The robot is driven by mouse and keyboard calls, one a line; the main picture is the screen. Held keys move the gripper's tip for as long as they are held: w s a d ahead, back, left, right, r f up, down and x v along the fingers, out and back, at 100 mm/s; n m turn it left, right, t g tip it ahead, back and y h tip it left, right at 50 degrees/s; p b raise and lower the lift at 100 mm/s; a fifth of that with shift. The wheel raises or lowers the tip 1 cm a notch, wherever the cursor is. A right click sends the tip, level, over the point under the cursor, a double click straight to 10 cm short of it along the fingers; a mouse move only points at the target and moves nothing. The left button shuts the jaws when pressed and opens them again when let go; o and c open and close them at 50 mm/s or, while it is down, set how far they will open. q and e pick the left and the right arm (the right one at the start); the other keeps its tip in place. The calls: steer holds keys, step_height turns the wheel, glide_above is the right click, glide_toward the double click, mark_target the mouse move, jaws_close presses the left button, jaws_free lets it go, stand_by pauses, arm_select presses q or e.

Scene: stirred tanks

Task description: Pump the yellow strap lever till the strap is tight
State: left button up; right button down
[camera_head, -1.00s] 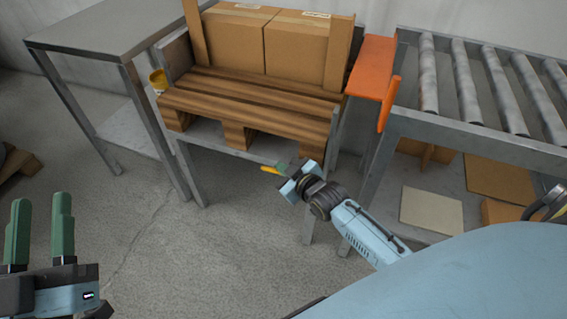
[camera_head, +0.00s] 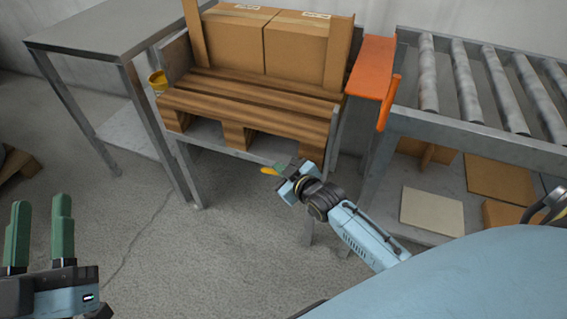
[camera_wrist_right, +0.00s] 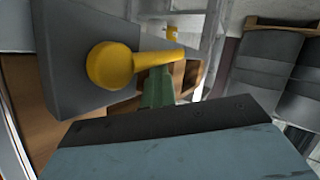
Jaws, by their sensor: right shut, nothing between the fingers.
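The yellow lever (camera_head: 269,171) shows as a small tip in front of the pallet table, just left of my right gripper (camera_head: 283,167). In the right wrist view the lever (camera_wrist_right: 112,66) has a rounded knob and a shaft running right, beside a grey housing (camera_wrist_right: 65,45). The green fingers of my right gripper (camera_wrist_right: 157,86) are shut and empty, close against the shaft; whether they touch cannot be told. My left gripper (camera_head: 38,230) is open and empty at the lower left, far from the lever. I cannot make out the strap.
Cardboard boxes (camera_head: 265,45) stand on a wooden pallet (camera_head: 245,100) on the grey table. An orange ledge (camera_head: 372,68) and roller conveyor (camera_head: 470,85) lie to the right, a grey side table (camera_head: 95,35) to the left. The floor in front is clear.

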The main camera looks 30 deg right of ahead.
steer(key=shift+s+a+f, duration=0.2)
steer(key=shift+f, duration=0.25)
steer(key=shift+s+d+r+p, duration=0.4)
steer(key=shift+r+p, duration=0.5)
steer(key=shift+p, duration=0.3)
steer(key=shift+s+d+r+p, duration=0.4)
steer(key=shift+r+p, duration=0.5)
steer(key=shift+p, duration=0.35)
steer(key=shift+s+d+r+p, duration=0.3)
steer(key=shift+d+r+p, duration=0.15)
steer(key=shift+r+p, duration=0.6)
steer(key=shift+f, duration=0.15)
steer(key=r+p, duration=0.1)
steer(key=p, duration=0.1)
steer(key=s+d+r+p, duration=0.1)
steer(key=r+p, duration=0.1)
steer(key=s+r+p, duration=0.1)
steer(key=shift+d+r+p, duration=0.15)
steer(key=shift+d+p, duration=0.15)
steer(key=shift+p, duration=0.1)
